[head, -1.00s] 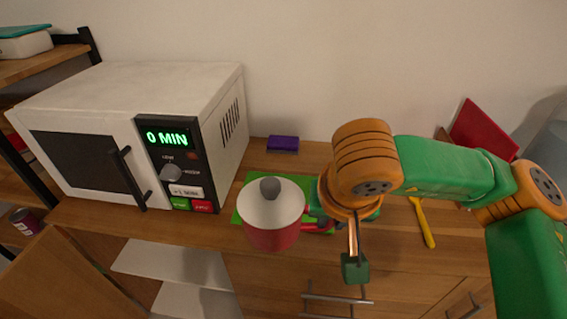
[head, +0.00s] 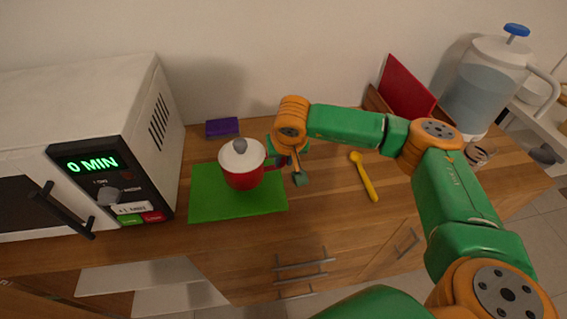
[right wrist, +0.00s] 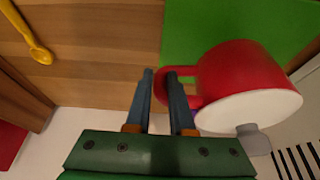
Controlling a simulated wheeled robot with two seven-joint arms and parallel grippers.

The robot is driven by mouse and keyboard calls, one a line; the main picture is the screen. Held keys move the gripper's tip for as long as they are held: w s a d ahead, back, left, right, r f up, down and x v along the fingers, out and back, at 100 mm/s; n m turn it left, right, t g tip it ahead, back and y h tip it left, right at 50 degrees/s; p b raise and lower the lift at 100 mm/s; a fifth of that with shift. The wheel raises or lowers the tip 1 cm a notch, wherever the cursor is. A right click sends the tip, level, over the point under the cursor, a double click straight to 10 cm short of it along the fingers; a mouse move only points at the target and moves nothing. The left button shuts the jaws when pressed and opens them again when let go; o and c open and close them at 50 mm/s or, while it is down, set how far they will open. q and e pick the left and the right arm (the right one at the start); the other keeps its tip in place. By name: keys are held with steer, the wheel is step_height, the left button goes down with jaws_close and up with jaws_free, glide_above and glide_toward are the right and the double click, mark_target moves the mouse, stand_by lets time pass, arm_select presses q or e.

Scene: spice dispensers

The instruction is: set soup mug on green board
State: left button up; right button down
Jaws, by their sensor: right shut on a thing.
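The soup mug (head: 242,176) is red with a white lid and grey knob. It is upright over the middle of the green board (head: 212,205); I cannot tell whether its base touches the board. My right gripper (head: 277,158) is at the mug's right side, shut on its red handle. In the right wrist view the two fingers (right wrist: 163,85) are at the handle, and the mug (right wrist: 235,85) shows beside them with the green board (right wrist: 240,25) behind. My left gripper is not in view.
A white microwave (head: 85,95) stands left of the board. A purple sponge-like block (head: 222,127) lies behind it. A yellow spoon (head: 364,178) lies to the right on the wooden counter. A red panel (head: 405,88) and a water pitcher (head: 482,85) stand at the back right.

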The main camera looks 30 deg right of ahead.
steer(key=x, duration=0.1)
steer(key=p+x, duration=0.1)
steer(key=x, duration=0.2)
steer(key=shift+s+d+f+p, duration=0.1)
steer(key=shift+s+f+p, duration=0.15)
steer(key=shift+p, duration=0.1)
steer(key=shift+f, duration=0.1)
steer(key=c, duration=0.8)
jaws_free()
steer(key=shift+s, duration=0.1)
